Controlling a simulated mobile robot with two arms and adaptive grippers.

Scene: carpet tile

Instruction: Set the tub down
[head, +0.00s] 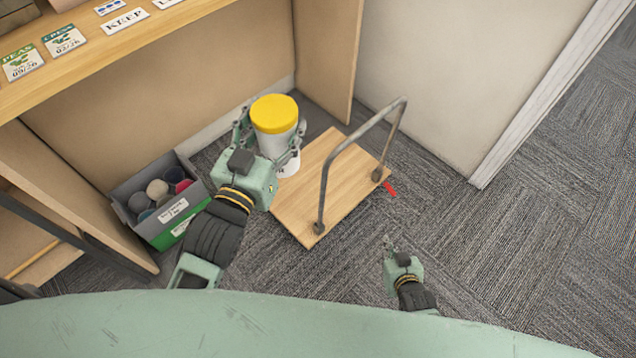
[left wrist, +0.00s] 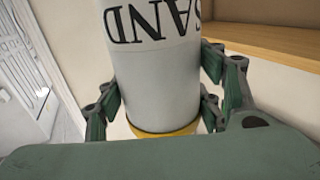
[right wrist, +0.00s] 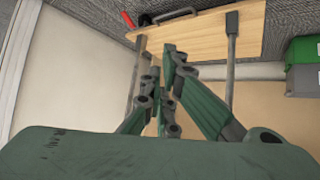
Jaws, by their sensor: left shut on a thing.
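The tub (head: 275,118) is a white cylinder with a yellow lid, upright in the head view. In the left wrist view the tub (left wrist: 155,75) fills the middle and shows the word SAND upside down. My left gripper (head: 269,138) is shut around its sides, with one finger on each side. The tub's base overlaps the left edge of the wooden trolley deck (head: 318,185); I cannot tell whether it touches anything below. My right gripper (head: 390,243) is shut and empty over the carpet, right of the trolley; its fingertips meet in the right wrist view (right wrist: 165,70).
The trolley's grey handle (head: 345,150) arches over its right part. A red piece (head: 390,189) lies by its right edge. A grey and green bin (head: 170,225) of balls stands left. A wooden shelf (head: 120,50) overhangs the upper left. Carpet is open at right.

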